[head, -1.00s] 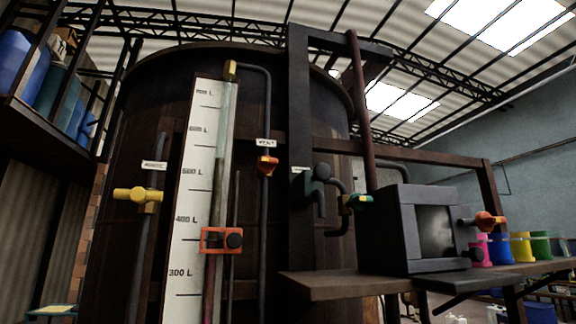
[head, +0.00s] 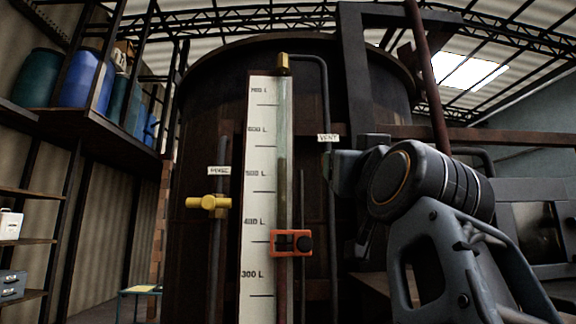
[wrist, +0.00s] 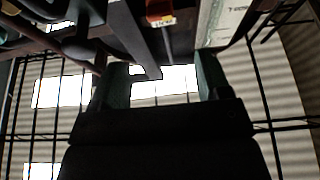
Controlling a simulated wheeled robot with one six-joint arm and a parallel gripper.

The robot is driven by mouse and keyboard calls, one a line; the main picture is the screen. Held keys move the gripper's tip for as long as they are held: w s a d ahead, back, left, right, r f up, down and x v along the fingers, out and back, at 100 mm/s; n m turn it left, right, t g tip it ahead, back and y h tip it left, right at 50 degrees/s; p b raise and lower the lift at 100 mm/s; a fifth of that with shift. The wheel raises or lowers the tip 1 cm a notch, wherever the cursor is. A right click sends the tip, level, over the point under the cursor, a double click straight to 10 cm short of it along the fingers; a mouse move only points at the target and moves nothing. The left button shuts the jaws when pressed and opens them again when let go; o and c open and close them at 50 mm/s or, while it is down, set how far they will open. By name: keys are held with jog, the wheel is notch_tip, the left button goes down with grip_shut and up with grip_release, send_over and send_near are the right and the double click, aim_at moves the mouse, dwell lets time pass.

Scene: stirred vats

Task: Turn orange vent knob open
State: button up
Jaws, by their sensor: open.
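The vent knob (wrist: 160,10), orange-red with a yellow part, shows at the top edge of the wrist view, partly cut off. It lies beyond my fingertips and between their lines, apart from them. In the head view my arm hides the knob; its white VENT label (head: 328,138) shows on the pipe just above. My gripper (wrist: 162,64) is open and empty, with one finger at each side of the wrist view.
The white level gauge board (head: 258,190) with an orange clamp (head: 291,243) stands left of the vent pipe. A yellow valve (head: 209,203) is further left. A dark steel beam (wrist: 132,40) crosses close to my fingers in the wrist view.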

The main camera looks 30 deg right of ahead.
jog(key=shift+p+x, duration=3.35)
jog(key=shift+x, duration=3.2)
jog(key=shift+r, duration=0.1)
jog(key=c, duration=0.9)
